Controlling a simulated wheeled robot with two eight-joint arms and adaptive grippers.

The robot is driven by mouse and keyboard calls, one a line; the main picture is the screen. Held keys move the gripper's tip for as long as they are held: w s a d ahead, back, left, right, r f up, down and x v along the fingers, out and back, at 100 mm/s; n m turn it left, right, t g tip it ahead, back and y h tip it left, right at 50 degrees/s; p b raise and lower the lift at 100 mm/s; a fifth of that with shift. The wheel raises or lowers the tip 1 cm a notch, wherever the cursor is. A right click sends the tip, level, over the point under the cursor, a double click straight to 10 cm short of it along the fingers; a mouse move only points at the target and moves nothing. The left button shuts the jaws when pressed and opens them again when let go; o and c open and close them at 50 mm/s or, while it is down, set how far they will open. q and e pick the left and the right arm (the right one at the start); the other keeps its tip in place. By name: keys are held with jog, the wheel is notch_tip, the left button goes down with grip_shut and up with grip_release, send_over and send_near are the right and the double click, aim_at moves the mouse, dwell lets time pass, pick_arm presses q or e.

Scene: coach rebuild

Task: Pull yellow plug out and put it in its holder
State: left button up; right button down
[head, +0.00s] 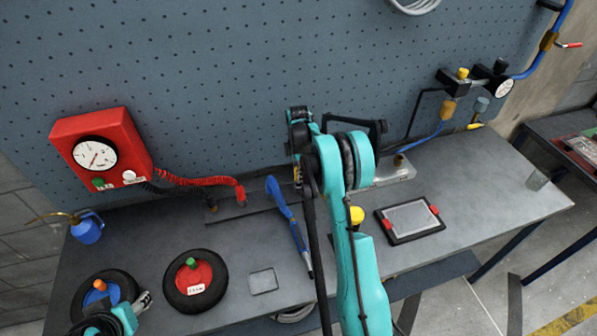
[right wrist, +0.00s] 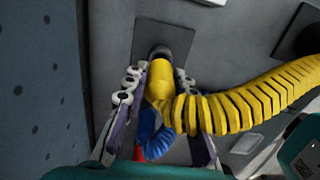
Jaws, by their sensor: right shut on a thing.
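The yellow plug (right wrist: 160,88) shows in the right wrist view, with its ribbed yellow coil cable (right wrist: 245,100) running off to the right. My right gripper (right wrist: 163,76) is shut on the plug, one finger on each side. The plug's far end meets a dark round fitting (right wrist: 162,53) on a square plate; I cannot tell whether it is seated in it. In the head view my right arm reaches the back of the bench and hides the plug. My left gripper (head: 140,303) is at the lower left, its jaws unclear. I cannot identify the yellow holder.
A red gauge box (head: 102,150) hangs at left, its red plug (head: 240,195) on the back of the bench. A tablet (head: 410,219) lies at right. Two black wheels (head: 195,281) lie front left.

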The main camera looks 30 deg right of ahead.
jog(key=shift+f+b, duration=1.4)
jog(key=shift+f, duration=0.15)
dwell(0.4)
jog(key=c, duration=1.2)
grip_release()
jog(key=shift+o, duration=0.2)
